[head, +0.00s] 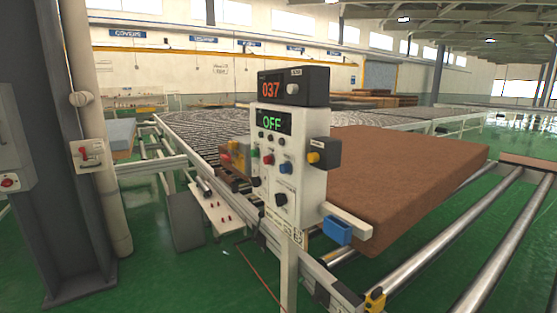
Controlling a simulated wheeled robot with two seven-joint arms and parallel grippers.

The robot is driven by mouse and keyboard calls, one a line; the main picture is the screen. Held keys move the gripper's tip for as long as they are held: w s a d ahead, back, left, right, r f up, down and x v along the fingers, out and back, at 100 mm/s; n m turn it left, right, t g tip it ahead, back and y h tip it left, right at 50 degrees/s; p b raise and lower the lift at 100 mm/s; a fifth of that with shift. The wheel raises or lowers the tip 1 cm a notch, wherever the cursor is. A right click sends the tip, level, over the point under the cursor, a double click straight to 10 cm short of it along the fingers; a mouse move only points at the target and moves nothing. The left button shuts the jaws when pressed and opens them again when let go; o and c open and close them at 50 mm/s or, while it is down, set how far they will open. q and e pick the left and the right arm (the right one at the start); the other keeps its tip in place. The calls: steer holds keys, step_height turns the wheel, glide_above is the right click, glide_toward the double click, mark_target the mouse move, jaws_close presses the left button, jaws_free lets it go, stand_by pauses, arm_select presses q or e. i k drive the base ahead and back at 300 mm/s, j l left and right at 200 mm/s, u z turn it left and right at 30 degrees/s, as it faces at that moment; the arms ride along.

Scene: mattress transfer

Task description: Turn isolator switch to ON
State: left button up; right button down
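A control box (297,180) stands on a post in the middle of the head view. Its upper display (271,89) reads 037 in red, and the display below it (271,122) reads OFF in green. The box's front has several coloured buttons and a black rotary knob (281,199). A small white box with a red handle (87,155) is at the left by a pipe. A grey box with a red knob (8,183) is at the far left edge. I cannot tell which of these is the isolator switch. Neither gripper is in view.
A brown mattress-like slab (400,175) lies on the conveyor behind the control box. Metal rollers (455,225) run at the right. A dark column (60,220) and a pale pipe (112,200) stand at the left. Green floor (170,285) is open in front, with a thin cable on it.

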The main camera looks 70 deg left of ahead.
mark_target(227, 158)
steer(key=u, duration=2.8)
